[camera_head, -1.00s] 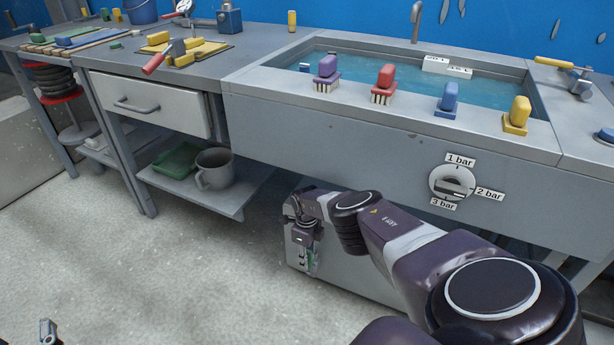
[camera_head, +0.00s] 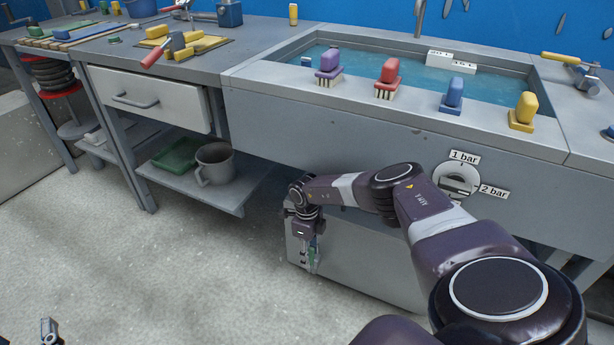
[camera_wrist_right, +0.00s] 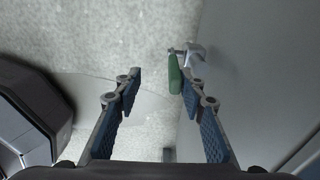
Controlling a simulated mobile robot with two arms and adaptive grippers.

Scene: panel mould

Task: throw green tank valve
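The green tank valve shows in the right wrist view as a green lever (camera_wrist_right: 175,74) with a grey metal fitting on the side of the grey tank. My right gripper (camera_wrist_right: 159,88) is open, its two blue-padded fingers apart and nothing between them. The green lever lies just beyond the tip of the right-hand finger; I cannot tell whether they touch. In the head view, my right gripper (camera_head: 308,248) hangs at the left front of the grey tank (camera_head: 365,265) and partly hides the green valve. My left gripper (camera_head: 48,332) shows only partly at the lower left edge.
The sink bench (camera_head: 400,140) stands above the tank, with a pressure dial (camera_head: 457,180) on its front. A lower shelf (camera_head: 190,183) with a grey mug (camera_head: 216,163) is left of the gripper. The floor (camera_head: 150,275) in front is clear.

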